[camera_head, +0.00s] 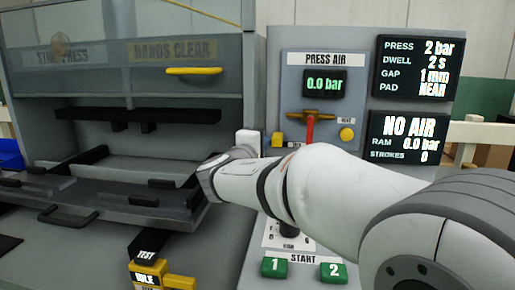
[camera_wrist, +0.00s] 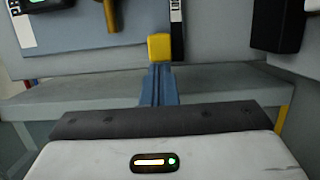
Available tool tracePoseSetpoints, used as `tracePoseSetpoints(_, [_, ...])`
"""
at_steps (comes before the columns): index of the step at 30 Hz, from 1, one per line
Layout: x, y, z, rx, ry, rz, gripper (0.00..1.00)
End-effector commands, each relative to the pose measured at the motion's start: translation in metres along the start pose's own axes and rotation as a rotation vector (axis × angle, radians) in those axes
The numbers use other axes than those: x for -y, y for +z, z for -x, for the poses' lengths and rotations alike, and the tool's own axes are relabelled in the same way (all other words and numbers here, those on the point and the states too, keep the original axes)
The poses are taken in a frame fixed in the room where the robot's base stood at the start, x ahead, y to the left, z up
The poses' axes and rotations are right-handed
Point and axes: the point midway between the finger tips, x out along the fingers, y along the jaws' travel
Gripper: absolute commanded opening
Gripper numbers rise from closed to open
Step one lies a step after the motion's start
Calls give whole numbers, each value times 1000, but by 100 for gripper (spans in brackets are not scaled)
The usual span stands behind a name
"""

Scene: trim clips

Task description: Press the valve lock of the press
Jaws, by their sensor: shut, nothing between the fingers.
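The valve lock is a small yellow block (camera_head: 277,139) on the press air panel, left of the brass valve handle (camera_head: 305,118) with its red stem. In the wrist view the yellow lock (camera_wrist: 160,47) stands straight ahead of the fingertips. My gripper (camera_wrist: 159,72) is shut and empty, its blue fingers pointing at the lock. The tips look very close to it; I cannot tell whether they touch. In the head view my fingers are hidden behind my own arm. The air display reads 0.0 bar, and the screen reads NO AIR.
A yellow vent knob (camera_head: 347,134) sits right of the handle. Green start buttons (camera_head: 274,268) lie low on the panel, below my arm. The press (camera_head: 110,55) with its dark tray (camera_head: 95,197) stands at the left, close to my wrist.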

Motion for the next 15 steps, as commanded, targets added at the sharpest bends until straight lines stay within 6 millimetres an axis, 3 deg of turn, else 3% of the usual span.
tracePoseSetpoints(6, [6, 39, -9, 6, 3, -3, 0])
tracePoseSetpoints(15, [1, 53, -13, 3, 1, 0, 0])
